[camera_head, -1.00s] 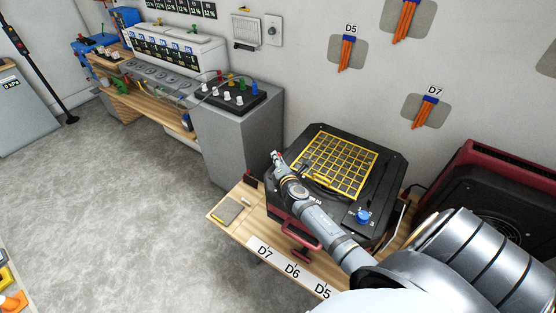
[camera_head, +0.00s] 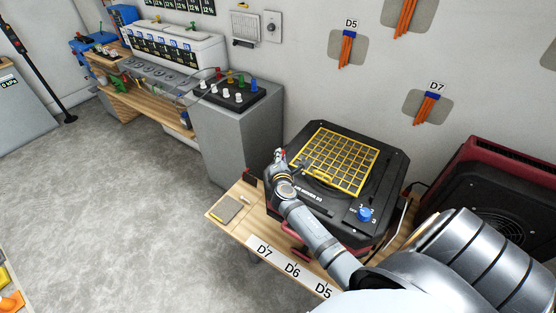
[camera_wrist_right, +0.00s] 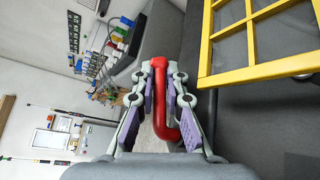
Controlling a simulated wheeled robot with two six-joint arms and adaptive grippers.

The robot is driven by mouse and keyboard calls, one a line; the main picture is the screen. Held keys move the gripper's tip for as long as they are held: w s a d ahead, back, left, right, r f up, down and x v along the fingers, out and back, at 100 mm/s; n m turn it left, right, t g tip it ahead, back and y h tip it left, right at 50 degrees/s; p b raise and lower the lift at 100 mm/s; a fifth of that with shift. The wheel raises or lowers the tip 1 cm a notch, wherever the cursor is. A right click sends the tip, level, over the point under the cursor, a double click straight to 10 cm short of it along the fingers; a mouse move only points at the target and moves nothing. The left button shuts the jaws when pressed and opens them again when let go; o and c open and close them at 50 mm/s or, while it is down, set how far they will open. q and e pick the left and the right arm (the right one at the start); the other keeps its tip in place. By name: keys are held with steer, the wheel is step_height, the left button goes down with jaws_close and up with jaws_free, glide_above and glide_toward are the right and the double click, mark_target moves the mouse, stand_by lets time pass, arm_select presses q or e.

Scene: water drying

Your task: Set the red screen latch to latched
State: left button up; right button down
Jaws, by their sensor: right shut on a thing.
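The red screen latch (camera_wrist_right: 159,92) is a bent red bar in the right wrist view. It stands between the two fingers of my right gripper (camera_wrist_right: 160,75), which is shut on it. In the head view my right gripper (camera_head: 279,156) is at the left corner of the black fan unit (camera_head: 315,197), beside the yellow screen (camera_head: 337,160). The screen lies flat on top of the unit, and its yellow frame (camera_wrist_right: 262,72) shows at the right of the wrist view. The latch is too small in the head view to read its setting. My left gripper is out of view.
A blue knob (camera_head: 365,214) sits on the unit's front right corner. The wooden bench (camera_head: 232,212) carries a small pad and the labels D7, D6, D5. A red-framed machine (camera_head: 490,190) stands to the right. A grey cabinet (camera_head: 240,140) stands behind left.

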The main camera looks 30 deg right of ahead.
steer(key=shift+s+d+m+g+h+b, duration=0.1)
steer(key=shift+s+m+g+h+b, duration=0.1)
steer(key=shift+m+g+h, duration=0.25)
steer(key=shift+s+d+m+g+h+b, duration=0.15)
steer(key=shift+m+g+h+b, duration=0.1)
steer(key=shift+m+h, duration=0.3)
steer(key=c, duration=1.7)
jaws_free()
steer(key=shift+o, duration=0.2)
steer(key=v, duration=0.7)
steer(key=shift+s+a, duration=0.2)
steer(key=shift+a, duration=0.1)
steer(key=shift+c, duration=0.4)
